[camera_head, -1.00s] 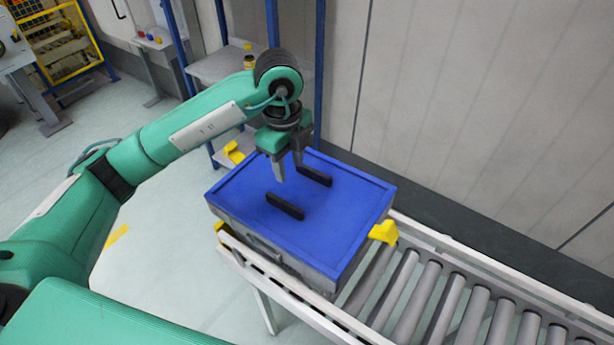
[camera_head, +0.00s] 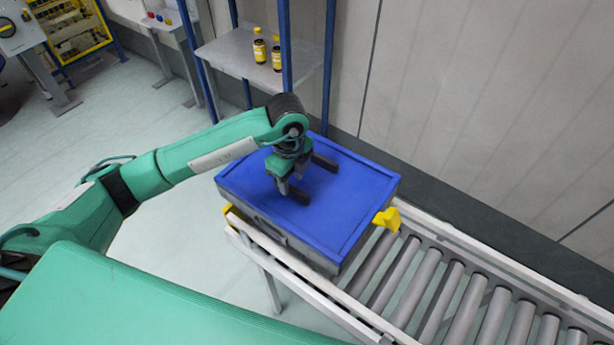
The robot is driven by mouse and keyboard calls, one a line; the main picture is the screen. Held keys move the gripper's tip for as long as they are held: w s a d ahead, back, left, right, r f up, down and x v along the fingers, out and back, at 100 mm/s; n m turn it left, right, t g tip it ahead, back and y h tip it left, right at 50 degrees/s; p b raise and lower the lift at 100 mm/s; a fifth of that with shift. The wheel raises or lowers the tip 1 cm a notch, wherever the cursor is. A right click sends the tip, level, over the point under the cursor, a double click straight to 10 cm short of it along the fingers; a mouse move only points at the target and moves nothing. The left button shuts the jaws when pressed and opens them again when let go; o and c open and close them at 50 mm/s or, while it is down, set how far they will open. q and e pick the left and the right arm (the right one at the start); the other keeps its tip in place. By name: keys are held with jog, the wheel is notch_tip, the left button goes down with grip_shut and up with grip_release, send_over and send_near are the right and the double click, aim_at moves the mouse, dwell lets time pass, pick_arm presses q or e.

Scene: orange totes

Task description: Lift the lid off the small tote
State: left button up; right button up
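The small tote (camera_head: 282,237) is a grey box with a blue lid (camera_head: 345,205) on top, standing at the near-left end of a roller conveyor. The lid carries two dark bar handles. The far handle (camera_head: 325,162) is clear of the gripper. My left gripper (camera_head: 290,190) points down over the lid, with its fingertips at the left end of the near handle (camera_head: 300,196). Its fingers overlap in this view, so I cannot tell their opening or whether they touch the handle. The lid lies flat on the tote. My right gripper is out of view.
The conveyor's rollers (camera_head: 432,300) run free toward the lower right. Yellow brackets (camera_head: 387,219) stand at the tote's corners. Behind are a blue-post shelf (camera_head: 232,52) with two bottles (camera_head: 268,50) and a grey wall (camera_head: 480,90).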

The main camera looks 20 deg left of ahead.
pick_arm(q)
jog(key=shift+a+f, duration=0.1)
jog(key=shift+f, duration=1.1)
grip_shut()
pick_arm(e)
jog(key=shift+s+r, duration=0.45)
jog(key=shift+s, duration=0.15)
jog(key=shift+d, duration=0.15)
